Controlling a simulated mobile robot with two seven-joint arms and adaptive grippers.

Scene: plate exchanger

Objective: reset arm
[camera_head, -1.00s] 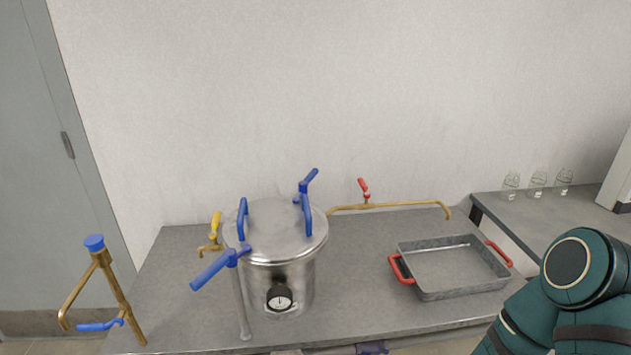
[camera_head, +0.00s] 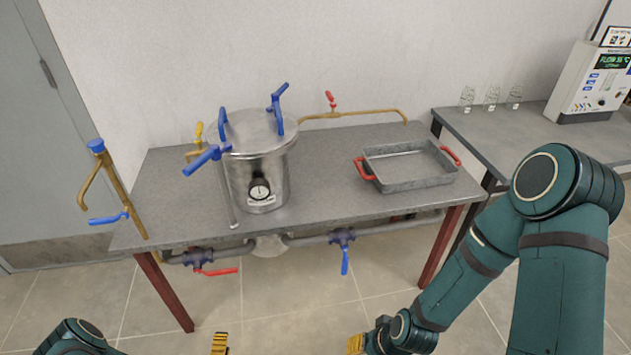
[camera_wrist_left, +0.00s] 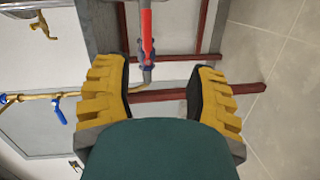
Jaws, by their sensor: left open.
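My left gripper (camera_wrist_left: 160,85) is open and empty in the left wrist view, with its two yellow fingers spread. A red valve handle (camera_wrist_left: 147,35) on the pipe shows beyond the fingers, apart from them. In the head view, one yellow finger of my left gripper (camera_head: 219,343) shows at the bottom edge, below the table. My left arm (camera_head: 75,338) enters at the lower left. My right arm (camera_head: 475,265) comes down from the right. Its gripper (camera_head: 355,344) is mostly cut off at the bottom edge, so its opening is unclear.
A steel pot (camera_head: 258,165) with blue handles and a metal tray (camera_head: 410,184) with red grips stand on the grey table (camera_head: 320,185). Pipes with a red handle (camera_head: 215,271) and a blue handle (camera_head: 345,262) run below it. A side table (camera_head: 510,140) holds glassware and a device.

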